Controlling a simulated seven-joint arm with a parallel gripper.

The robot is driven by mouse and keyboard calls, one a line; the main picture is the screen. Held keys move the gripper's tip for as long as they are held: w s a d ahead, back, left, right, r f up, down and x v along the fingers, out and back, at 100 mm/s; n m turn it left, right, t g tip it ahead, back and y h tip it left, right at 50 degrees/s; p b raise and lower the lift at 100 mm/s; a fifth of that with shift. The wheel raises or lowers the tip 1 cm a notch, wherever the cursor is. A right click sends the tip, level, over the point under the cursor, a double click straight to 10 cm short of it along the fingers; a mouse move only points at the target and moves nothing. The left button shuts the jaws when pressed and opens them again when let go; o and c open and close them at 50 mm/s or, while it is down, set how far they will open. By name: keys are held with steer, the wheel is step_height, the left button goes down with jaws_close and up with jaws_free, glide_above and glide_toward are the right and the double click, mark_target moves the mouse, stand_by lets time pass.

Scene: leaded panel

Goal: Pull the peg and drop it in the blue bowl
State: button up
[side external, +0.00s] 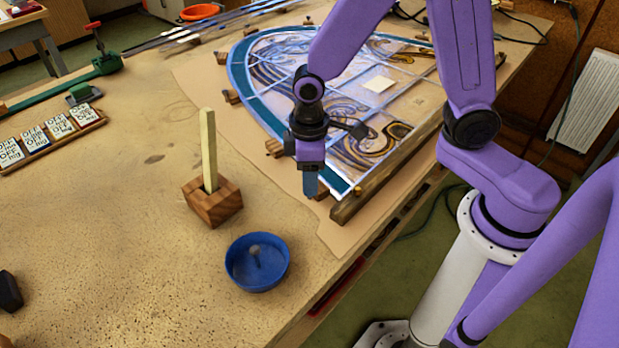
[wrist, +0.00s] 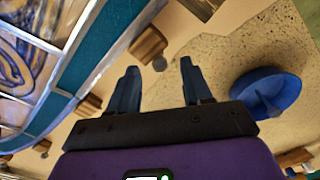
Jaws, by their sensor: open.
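The peg (side external: 208,145) is a pale wooden stick, upright in a brown wooden block (side external: 212,206) on the table. The blue bowl (side external: 257,263) sits in front of the block, to its right, with a small grey round-headed object inside. My gripper (side external: 311,188) points down near the panel's front corner, to the right of the peg and apart from it. In the wrist view my gripper (wrist: 160,72) has its two fingers apart with nothing between them.
The leaded panel (side external: 270,105) lies behind my gripper, edged by wooden blocks and a wooden strip (side external: 385,178). A rack of printed tiles (side external: 50,138) and a green clamp (side external: 105,62) lie at left.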

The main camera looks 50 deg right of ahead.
steer(key=shift+f, duration=0.85)
jaws_close()
steer(key=c, duration=0.8)
jaws_free()
jaws_close()
steer(key=shift+r, duration=1.8)
steer(key=shift+r, duration=2.5)
